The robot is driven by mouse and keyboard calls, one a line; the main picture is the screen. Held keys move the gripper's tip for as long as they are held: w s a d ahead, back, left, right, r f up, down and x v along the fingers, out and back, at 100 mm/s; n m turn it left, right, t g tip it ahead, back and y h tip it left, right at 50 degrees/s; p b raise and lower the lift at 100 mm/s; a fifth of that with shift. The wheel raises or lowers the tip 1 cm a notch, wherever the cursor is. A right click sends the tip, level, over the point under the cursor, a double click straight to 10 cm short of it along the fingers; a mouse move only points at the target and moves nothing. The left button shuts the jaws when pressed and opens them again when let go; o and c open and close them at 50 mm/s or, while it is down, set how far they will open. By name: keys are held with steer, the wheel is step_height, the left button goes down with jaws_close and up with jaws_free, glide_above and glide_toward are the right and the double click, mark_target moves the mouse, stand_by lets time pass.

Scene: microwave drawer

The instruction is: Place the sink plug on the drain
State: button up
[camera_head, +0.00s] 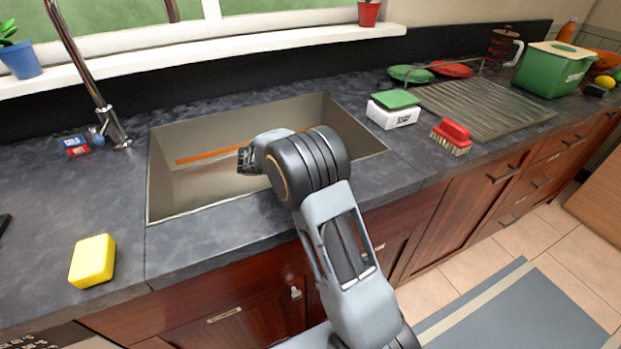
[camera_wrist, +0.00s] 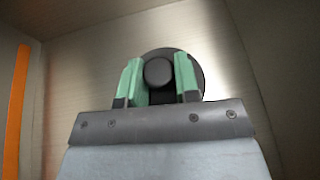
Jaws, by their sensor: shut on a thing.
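The sink plug (camera_wrist: 196,65) is a round black disc with a round knob on top, seen in the wrist view. My gripper (camera_wrist: 158,78) has green finger pads on both sides of the knob and is shut on it. In the head view my gripper (camera_head: 246,158) reaches down into the sink (camera_head: 185,190), and the plug cannot be made out there. The drain is not visible in either view. I cannot tell whether the plug touches the sink floor.
An orange strip (camera_head: 215,153) runs along the sink's back; it also shows in the wrist view (camera_wrist: 15,110). The tap (camera_head: 88,80) stands behind the sink's left corner. A yellow sponge (camera_head: 92,261) lies left, and a red brush (camera_head: 452,136) and white box (camera_head: 393,114) lie right.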

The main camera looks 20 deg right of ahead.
steer(key=shift+f+b, duration=0.35)
steer(key=shift+f, duration=1.4)
steer(key=shift+f, duration=0.1)
steer(key=o, duration=0.9)
steer(key=shift+f, duration=0.1)
steer(key=shift+r, duration=0.3)
steer(key=p+v, duration=0.1)
steer(key=v, duration=1.1)
steer(key=shift+f+p, duration=0.1)
steer(key=shift+p, duration=0.2)
